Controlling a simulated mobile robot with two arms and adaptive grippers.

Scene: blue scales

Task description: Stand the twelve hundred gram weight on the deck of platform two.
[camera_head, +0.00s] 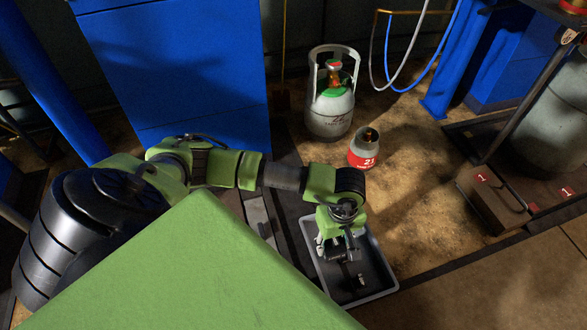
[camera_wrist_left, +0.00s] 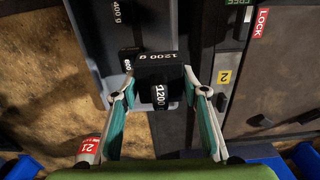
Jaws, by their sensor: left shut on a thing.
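The 1200 g weight (camera_wrist_left: 158,72) is a black block with white "1200 g" lettering. My left gripper (camera_wrist_left: 159,92), its fingers on both sides of the weight's knob, is shut on it. In the head view my left gripper (camera_head: 340,247) is over the grey tray (camera_head: 381,294); whether the weight touches the tray is unclear. A yellow "2" label (camera_wrist_left: 224,77) marks a dark frame to the right in the wrist view. Beside it is a brownish flat surface (camera_wrist_left: 285,75), apparently the deck of platform two. My right gripper is not in view.
A 400 g weight (camera_wrist_left: 117,14) is in the tray. A red LOCK label (camera_wrist_left: 262,22) is near platform two. A small red-banded cylinder (camera_head: 364,148) and a larger grey cylinder (camera_head: 331,107) stand behind the tray. A platform with red "1" labels (camera_head: 482,178) is at right.

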